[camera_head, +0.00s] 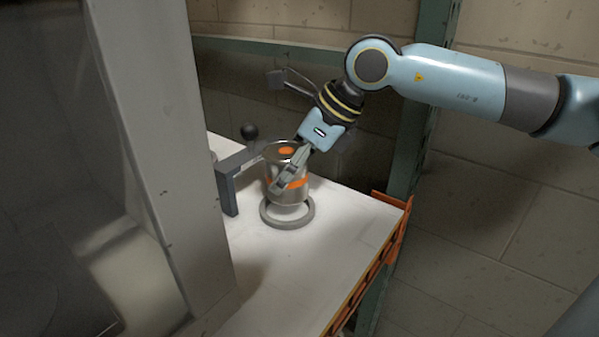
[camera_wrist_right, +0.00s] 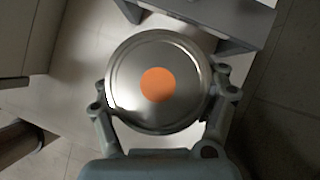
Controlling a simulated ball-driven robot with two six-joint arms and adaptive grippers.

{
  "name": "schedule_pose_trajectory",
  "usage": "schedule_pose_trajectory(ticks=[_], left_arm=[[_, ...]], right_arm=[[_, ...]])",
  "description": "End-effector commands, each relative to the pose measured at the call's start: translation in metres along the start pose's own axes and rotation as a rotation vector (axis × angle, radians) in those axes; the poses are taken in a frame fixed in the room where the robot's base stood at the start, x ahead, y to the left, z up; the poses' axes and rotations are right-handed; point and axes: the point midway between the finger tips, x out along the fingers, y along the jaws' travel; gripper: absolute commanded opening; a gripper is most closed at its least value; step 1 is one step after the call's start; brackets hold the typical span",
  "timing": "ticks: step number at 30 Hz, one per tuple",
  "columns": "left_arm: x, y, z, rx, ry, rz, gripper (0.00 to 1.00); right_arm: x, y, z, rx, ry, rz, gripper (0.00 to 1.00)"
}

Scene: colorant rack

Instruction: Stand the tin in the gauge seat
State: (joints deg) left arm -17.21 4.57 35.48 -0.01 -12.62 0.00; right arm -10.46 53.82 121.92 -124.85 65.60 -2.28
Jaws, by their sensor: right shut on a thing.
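The tin (camera_head: 291,190) is a metal can with an orange band and an orange spot on its lid. In the head view it is upright at the gauge seat, a grey ring (camera_head: 287,222) on the white shelf. My right gripper (camera_head: 286,181) comes from above right and is shut on the tin's sides. In the right wrist view the tin's lid (camera_wrist_right: 158,82) fills the space between the fingers (camera_wrist_right: 160,112). My left gripper is not in view.
A grey gauge bracket with a black ball knob (camera_head: 249,131) stands close to the left of the tin. A large grey post (camera_head: 160,130) blocks the left. The white shelf (camera_head: 335,225) is clear in front and right, ending at an orange edge beam (camera_head: 375,262).

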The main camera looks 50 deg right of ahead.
Motion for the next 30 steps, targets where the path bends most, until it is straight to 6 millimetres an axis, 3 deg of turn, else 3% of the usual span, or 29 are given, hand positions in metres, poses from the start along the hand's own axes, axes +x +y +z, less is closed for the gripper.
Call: schedule_pose_trajectory(ticks=[7,14,25,26,30], left_arm=[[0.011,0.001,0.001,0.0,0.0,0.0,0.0],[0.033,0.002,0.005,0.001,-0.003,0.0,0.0],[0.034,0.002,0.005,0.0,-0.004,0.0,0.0],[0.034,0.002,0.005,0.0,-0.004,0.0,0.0],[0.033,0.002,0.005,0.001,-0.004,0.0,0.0]], right_arm=[[0.01,-0.001,-0.003,0.001,-0.001,0.002,0.13],[0.037,-0.002,-0.02,0.001,0.0,0.001,0.13],[0.038,-0.002,-0.021,0.0,-0.001,0.0,0.13],[0.038,-0.002,-0.021,0.0,0.0,0.0,0.72],[0.038,-0.002,-0.021,0.0,0.0,0.001,0.91]])
